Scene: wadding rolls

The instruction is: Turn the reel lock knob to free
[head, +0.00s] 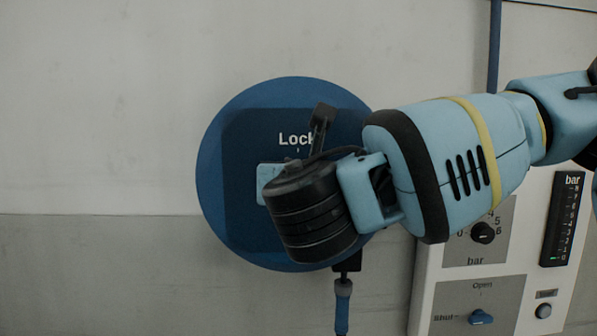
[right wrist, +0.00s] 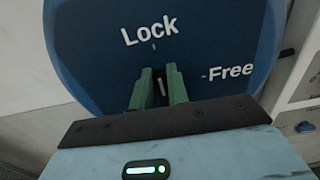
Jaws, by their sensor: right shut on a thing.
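The lock dial is a round blue disc (head: 218,190) on the wall with a darker square face. It is marked "Lock" at the top, and the right wrist view shows "Free" at the right of the disc (right wrist: 95,60). My right gripper (right wrist: 160,80) is at the disc's middle, its two green fingers shut on the knob (right wrist: 162,88). Only a slim dark strip of the knob with a pale line shows between the fingers, below the "Lock" tick. The rest is hidden. In the head view my wrist covers the knob. My left gripper is not in view.
A white control panel (head: 425,300) stands right of the dial, partly behind my right arm. It carries a bar dial (head: 483,232), a blue Open/Shut knob (head: 480,317) and a button (head: 543,310). A blue-handled item (head: 343,305) hangs below the disc. The wall at left is clear.

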